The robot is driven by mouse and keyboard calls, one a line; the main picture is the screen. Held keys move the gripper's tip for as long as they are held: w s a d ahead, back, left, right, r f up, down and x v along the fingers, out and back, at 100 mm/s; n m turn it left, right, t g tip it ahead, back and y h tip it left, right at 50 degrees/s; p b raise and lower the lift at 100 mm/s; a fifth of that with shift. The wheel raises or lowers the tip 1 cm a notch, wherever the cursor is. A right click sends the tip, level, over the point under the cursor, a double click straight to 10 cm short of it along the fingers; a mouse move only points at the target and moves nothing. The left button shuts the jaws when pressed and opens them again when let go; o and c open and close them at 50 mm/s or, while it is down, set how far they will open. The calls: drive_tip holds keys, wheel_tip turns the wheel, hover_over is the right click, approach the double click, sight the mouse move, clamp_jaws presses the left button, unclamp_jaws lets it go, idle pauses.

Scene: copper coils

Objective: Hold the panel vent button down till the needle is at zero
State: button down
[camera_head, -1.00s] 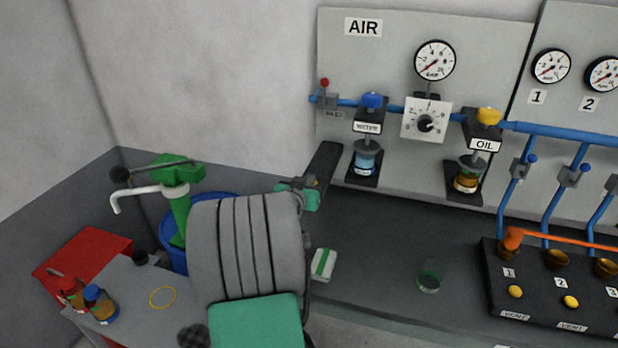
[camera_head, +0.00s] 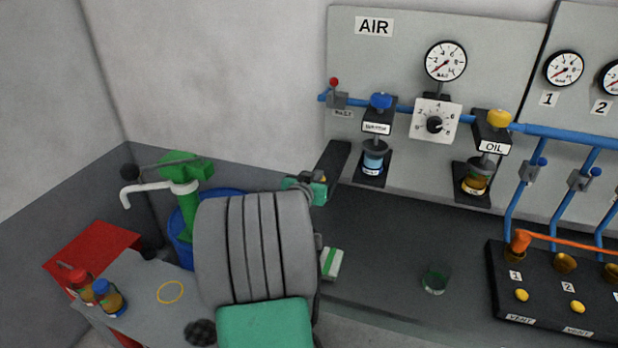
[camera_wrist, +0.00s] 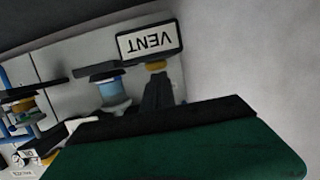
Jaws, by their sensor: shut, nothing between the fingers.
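In the head view the air panel (camera_head: 380,60) stands against the wall with its round gauge (camera_head: 446,62). The gauge needle points to the lower left, at the low end of the scale; its exact reading is too small to tell. In the wrist view an upside-down VENT label (camera_wrist: 150,43) sits beside a yellow button (camera_wrist: 156,66). My gripper is shut and empty, its dark fingers (camera_wrist: 160,88) right at the button, covering part of it. I cannot tell whether they touch or press it. In the head view my arm hides the button.
The water bowl (camera_head: 373,157) hangs close to the fingers, and the oil bowl (camera_head: 476,178) farther right. A black block (camera_head: 555,290) with orange-levered valves and yellow vent buttons is at right. A green glass (camera_head: 435,278) and a green-white box (camera_head: 332,264) stand on the bench.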

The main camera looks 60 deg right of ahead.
drive_tip(key=r+b+v, duration=0.2)
drive_tip(key=v, duration=0.8)
drive_tip(key=shift+r, duration=0.15)
drive_tip(key=shift+d, duration=0.1)
